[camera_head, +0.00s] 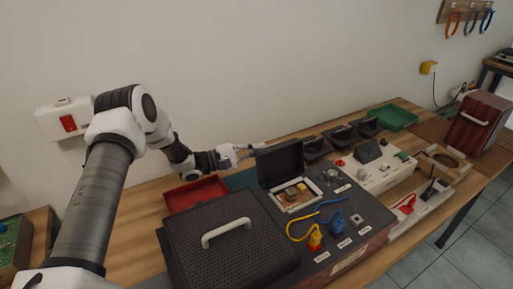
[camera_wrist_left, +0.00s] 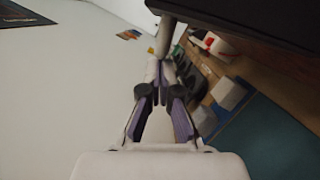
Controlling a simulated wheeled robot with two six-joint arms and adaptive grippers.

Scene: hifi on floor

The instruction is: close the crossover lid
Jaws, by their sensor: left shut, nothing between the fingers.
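The crossover lid (camera_head: 280,163) is a dark flat panel standing open, roughly upright, at the back edge of the crossover compartment (camera_head: 320,194). The compartment shows a light frame with a small board and parts inside. My left gripper (camera_head: 257,148) is shut and empty, beside the lid's upper left edge and partly behind it in the head view. In the left wrist view the shut fingertips (camera_wrist_left: 160,62) are close to a dark panel (camera_wrist_left: 250,18) at the upper right, apparently the lid. I cannot tell whether they touch. My right gripper is not in view.
A black perforated panel with a white handle (camera_head: 226,232) lies at the front left. A red tray (camera_head: 181,199) is behind it. A grey-white device (camera_head: 375,172) and a green tray (camera_head: 398,117) are farther right.

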